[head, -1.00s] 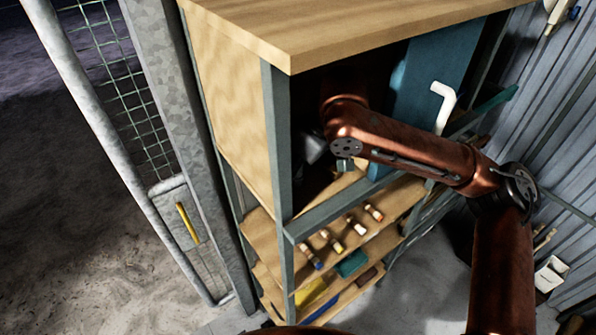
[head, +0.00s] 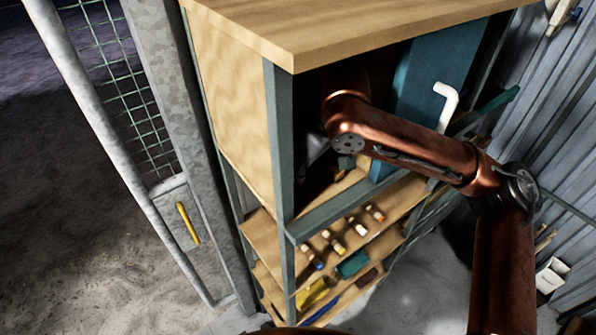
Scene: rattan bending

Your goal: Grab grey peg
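My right arm comes in from the right and bends into the dark open bay of the wooden cabinet (head: 232,110). A small grey shape (head: 316,146) shows beside its wrist in the shadow; I cannot tell whether it is part of my gripper or another thing. The fingers of my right gripper cannot be made out. No grey peg can be clearly picked out. Several short pegs with coloured ends, among them an orange-ended peg (head: 357,227) and a yellow-ended peg (head: 336,243), lie on the shelf below. My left gripper is not in view.
A blue-green panel (head: 420,85) with a white bent handle (head: 446,105) stands at the bay's right. A grey cabinet post (head: 280,150) and rail border the opening. Lower shelves hold a green block (head: 352,264) and yellow items (head: 315,292). A mesh gate (head: 135,100) stands left.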

